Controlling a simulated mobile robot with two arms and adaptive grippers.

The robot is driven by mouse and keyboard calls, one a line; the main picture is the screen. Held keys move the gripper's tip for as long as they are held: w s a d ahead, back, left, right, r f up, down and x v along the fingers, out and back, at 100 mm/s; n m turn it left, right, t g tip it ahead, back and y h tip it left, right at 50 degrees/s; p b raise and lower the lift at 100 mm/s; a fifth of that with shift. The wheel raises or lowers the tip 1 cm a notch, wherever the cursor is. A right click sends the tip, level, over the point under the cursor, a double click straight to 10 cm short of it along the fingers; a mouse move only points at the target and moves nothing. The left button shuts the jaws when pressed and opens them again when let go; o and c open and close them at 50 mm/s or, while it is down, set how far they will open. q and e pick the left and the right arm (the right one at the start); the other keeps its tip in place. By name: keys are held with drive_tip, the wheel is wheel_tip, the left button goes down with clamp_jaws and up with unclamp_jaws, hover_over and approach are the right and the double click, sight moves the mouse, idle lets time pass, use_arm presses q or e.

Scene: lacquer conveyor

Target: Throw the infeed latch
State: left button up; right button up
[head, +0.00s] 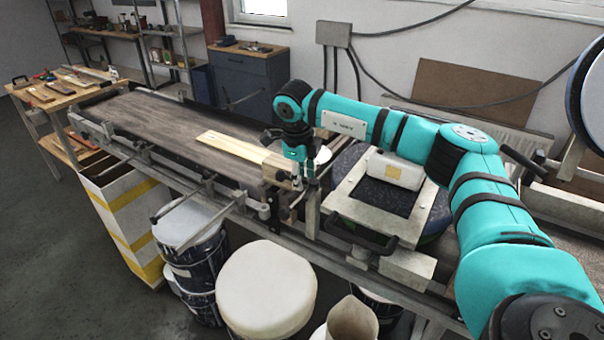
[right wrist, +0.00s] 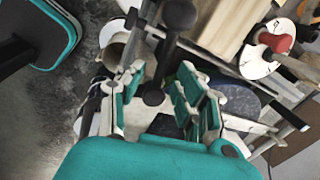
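My right gripper (head: 297,182) is over the front rail of the conveyor, beside the near end of a pale wooden board (head: 245,151). In the right wrist view the right gripper (right wrist: 155,108) has its fingers spread. A black bar with rounded ends (right wrist: 166,62) shows in the gap between them, apart from both fingers; it looks like the infeed latch handle. In the head view dark bracket parts (head: 270,206) sit on the rail just below the gripper, but the latch is partly hidden there by the gripper and wrist. My left gripper is not in view.
The dark conveyor belt (head: 165,125) runs to the upper left. A pale frame (head: 345,205) with a black handle stands right of the gripper. White-lidded buckets (head: 266,287) stand in front below the rail. A wooden bench (head: 60,85) is at far left.

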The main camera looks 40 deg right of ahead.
drive_tip(key=shift+c, duration=0.4)
clamp_jaws()
drive_tip(key=shift+f, duration=0.1)
